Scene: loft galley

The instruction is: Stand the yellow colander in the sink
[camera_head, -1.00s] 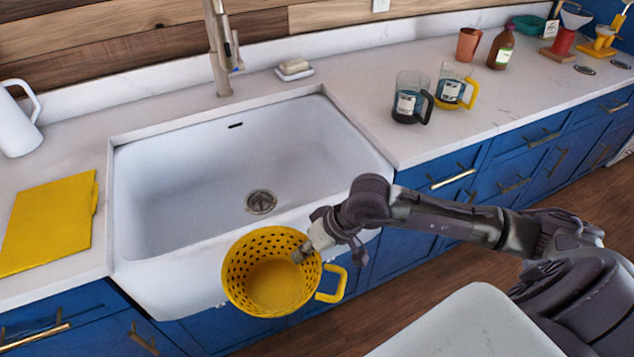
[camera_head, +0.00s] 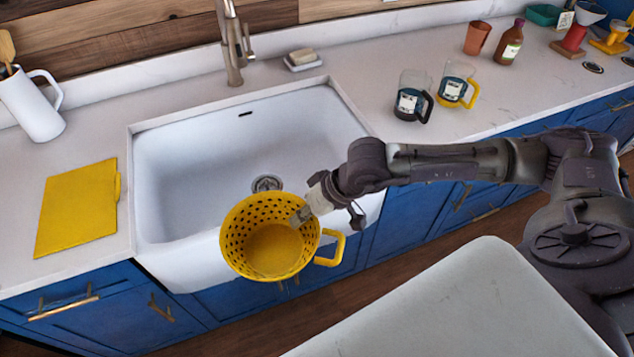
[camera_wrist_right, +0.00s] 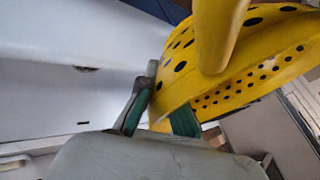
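The yellow colander (camera_head: 272,262), with round holes and loop handles, is held upright at the front edge of the white sink (camera_head: 190,265). In the head view it covers part of the sink's front wall. My right gripper (camera_head: 301,216) is at the colander's right rim, one finger inside the wall. In the right wrist view the green-padded fingers (camera_wrist_right: 158,118) are at the rim of the colander (camera_wrist_right: 215,75), which fills the upper right. The fingers look closed on the rim. The sink basin is empty, its drain (camera_head: 267,184) showing behind the colander. My left gripper is not in view.
A faucet (camera_head: 233,50) and a soap dish (camera_head: 303,63) stand behind the sink. A yellow board (camera_head: 78,207) and a white pitcher (camera_head: 35,105) are on the left counter. Two glass mugs (camera_head: 411,97) (camera_head: 455,85) stand on the right counter.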

